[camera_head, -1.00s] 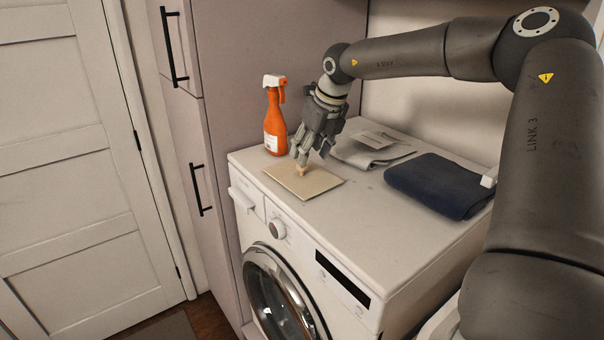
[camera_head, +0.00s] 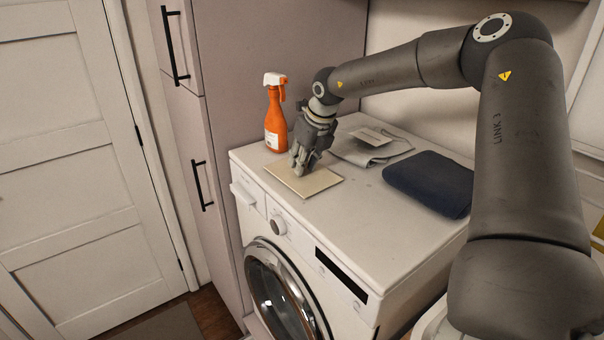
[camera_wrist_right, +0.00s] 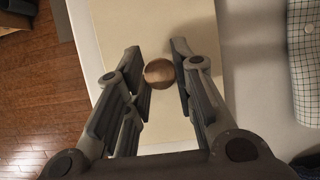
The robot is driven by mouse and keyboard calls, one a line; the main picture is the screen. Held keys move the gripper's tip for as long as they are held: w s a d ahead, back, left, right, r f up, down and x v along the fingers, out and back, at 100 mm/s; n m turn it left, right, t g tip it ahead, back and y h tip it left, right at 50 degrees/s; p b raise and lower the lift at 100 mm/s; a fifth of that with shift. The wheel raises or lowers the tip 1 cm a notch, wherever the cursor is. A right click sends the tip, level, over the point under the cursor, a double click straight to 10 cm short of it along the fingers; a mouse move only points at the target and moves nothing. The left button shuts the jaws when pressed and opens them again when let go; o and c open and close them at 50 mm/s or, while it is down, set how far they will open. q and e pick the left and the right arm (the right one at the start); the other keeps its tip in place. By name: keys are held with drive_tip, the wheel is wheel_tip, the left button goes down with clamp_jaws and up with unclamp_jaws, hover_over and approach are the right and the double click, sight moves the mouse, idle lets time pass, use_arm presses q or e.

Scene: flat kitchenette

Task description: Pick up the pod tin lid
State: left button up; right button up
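The pod tin lid (camera_head: 318,184) is a flat beige rectangle lying on top of the washing machine, near its front left corner. In the right wrist view the lid (camera_wrist_right: 115,22) fills the middle, with a round brown wooden knob (camera_wrist_right: 159,73) on it. Firm contact does not show. My left gripper is not in view.
An orange spray bottle (camera_head: 275,118) stands just behind the lid, left of the gripper. A grey cloth (camera_head: 372,151) with a card on it and a folded navy cloth (camera_head: 430,183) lie to the right. The washing machine top (camera_head: 345,225) is bare in front of them.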

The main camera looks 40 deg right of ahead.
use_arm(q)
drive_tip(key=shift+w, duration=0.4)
use_arm(e)
clamp_jaws()
drive_tip(key=shift+r, duration=0.1)
